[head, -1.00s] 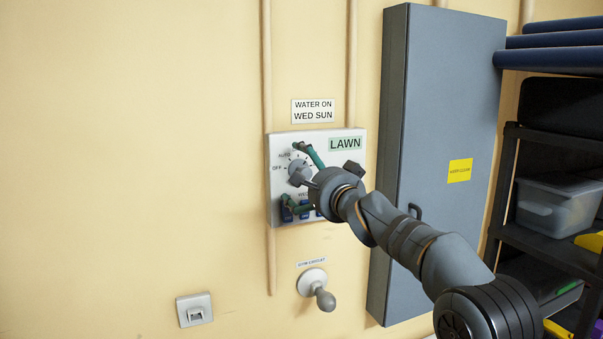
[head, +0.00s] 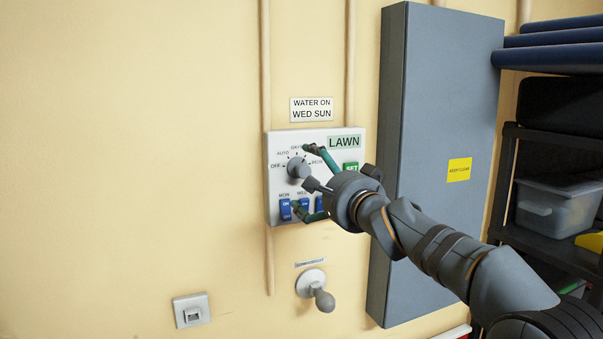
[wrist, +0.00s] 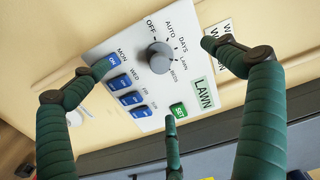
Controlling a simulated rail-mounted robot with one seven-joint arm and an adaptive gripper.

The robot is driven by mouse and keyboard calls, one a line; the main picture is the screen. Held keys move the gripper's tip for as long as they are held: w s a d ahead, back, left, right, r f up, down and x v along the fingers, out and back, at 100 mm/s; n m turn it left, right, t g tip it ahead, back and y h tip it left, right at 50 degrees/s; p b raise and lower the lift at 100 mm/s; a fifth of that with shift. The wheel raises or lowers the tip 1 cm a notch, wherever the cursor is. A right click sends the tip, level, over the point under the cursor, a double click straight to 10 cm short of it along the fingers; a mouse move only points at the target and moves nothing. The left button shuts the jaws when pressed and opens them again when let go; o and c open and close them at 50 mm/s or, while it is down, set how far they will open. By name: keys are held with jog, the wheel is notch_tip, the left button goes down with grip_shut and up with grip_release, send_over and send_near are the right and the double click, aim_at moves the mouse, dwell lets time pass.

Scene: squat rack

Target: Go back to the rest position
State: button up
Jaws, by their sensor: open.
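My gripper (head: 303,178) has green padded fingers and is open and empty in front of the white control panel (head: 275,205). The panel has a grey dial (head: 298,168), blue day switches (head: 285,209), a green SET button (head: 351,168) and a LAWN label (head: 344,142). In the wrist view the spread fingers (wrist: 158,55) frame the dial (wrist: 159,57), with nothing between them. One finger overlaps the MON switch and another lies below the SET button (wrist: 178,110). I cannot tell whether any fingertip touches the panel. My wrist hides part of the panel's lower right.
A tall grey cabinet (head: 440,110) stands right of the panel, close to my arm. A shelf rack (head: 507,180) with a plastic bin (head: 556,208) is at far right. The wall at left is clear.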

aim_at(305, 172)
jog(key=shift+w, duration=0.1)
jog(key=p+x, duration=0.3)
jog(key=x, duration=0.4)
jog(key=shift+a+r, duration=0.1)
jog(key=shift+r, duration=0.05)
jog(key=shift+w+n, duration=0.1)
jog(key=shift+n, duration=0.8)
jog(key=n, duration=0.5)
jog(key=shift+s+b, duration=0.3)
jog(key=n, duration=0.3)
jog(key=shift+w+n, duration=0.2)
jog(key=shift+n, duration=0.2)
jog(key=shift+s+n, duration=0.15)
jog(key=shift+n, duration=0.65)
